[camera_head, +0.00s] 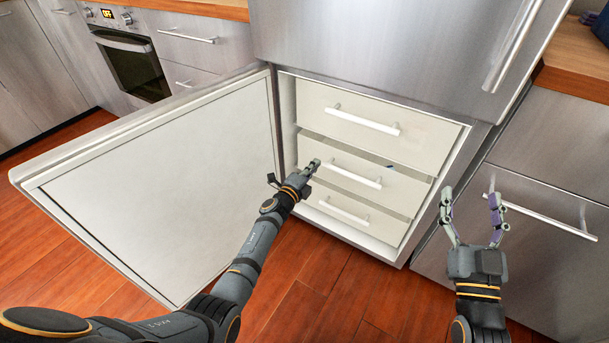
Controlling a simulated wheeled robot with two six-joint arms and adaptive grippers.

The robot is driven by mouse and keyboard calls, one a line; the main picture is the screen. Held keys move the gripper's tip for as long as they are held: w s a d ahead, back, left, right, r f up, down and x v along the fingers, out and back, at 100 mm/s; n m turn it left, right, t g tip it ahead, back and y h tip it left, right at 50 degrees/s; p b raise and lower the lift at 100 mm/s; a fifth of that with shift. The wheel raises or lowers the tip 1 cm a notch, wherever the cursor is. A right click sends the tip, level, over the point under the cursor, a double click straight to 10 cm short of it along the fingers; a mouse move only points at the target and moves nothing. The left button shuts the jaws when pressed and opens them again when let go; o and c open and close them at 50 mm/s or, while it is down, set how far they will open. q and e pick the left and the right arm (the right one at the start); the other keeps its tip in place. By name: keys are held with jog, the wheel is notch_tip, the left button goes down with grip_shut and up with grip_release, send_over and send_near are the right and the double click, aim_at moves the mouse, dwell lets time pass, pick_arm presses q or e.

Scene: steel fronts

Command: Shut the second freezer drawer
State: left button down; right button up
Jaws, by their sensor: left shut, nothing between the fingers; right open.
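The freezer (440,205) is open, with three white drawers stacked inside, each with a white bar handle. The second drawer (390,192) is the middle one. It seems to stand slightly out, with a dark gap along its top edge where a bit of something bluish shows. Its handle (355,177) faces me. My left gripper (314,166) is shut and empty at the left end of this drawer, close to the handle's left end; I cannot tell whether it touches the front. My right gripper (472,213) is open and empty, right of the freezer opening.
The freezer door (160,185) is swung wide open to the left, beside my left arm. The top drawer (400,130) and bottom drawer (375,220) sit above and below. A steel cabinet with a bar handle (540,217) is at right. An oven (133,65) stands far left.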

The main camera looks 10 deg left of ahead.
pick_arm(q)
jog(key=p+v, duration=0.2)
jog(key=v, duration=0.3)
jog(key=shift+s+a, duration=0.1)
jog(key=shift+s, duration=0.25)
pick_arm(e)
jog(key=s+f+g, duration=0.2)
jog(key=f+g, duration=0.3)
jog(key=f, duration=0.6)
jog(key=s+f+g, duration=0.3)
jog(key=f+g, duration=0.2)
jog(key=f, duration=0.5)
jog(key=shift+a+f, duration=0.3)
jog(key=shift+f, duration=0.05)
